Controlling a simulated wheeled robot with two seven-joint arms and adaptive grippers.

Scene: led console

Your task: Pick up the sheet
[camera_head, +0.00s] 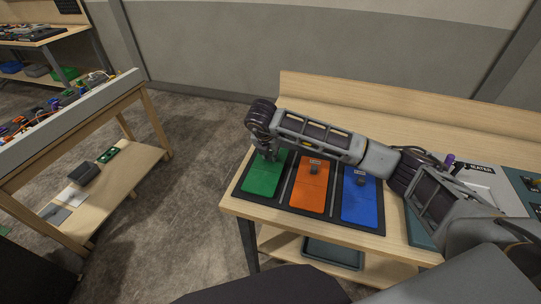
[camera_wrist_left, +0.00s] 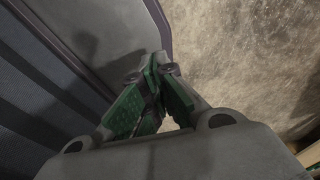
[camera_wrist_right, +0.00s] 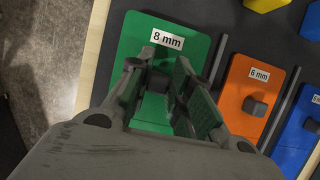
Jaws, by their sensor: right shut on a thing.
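Three coloured sheets with grey knobs lie side by side in a black rack (camera_head: 283,203) on the table. The green sheet (camera_head: 262,180) is at the left and reads "8 mm" in the right wrist view (camera_wrist_right: 201,50). The orange sheet (camera_head: 309,194) is in the middle and reads "6 mm". The blue sheet (camera_head: 362,204) is at the right. My right gripper (camera_head: 272,158) is over the far end of the green sheet, shut on its grey knob, which the fingers (camera_wrist_right: 158,75) largely hide. My left gripper (camera_wrist_left: 158,68) is shut and empty, away from the sheets.
The wooden table (camera_head: 240,207) has a raised back edge. A grey panel (camera_head: 487,187) lies at its right, partly behind my right arm. A tray (camera_head: 333,253) sits on the shelf below. Another workbench (camera_head: 75,130) with small coloured parts stands at the left, with open floor between.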

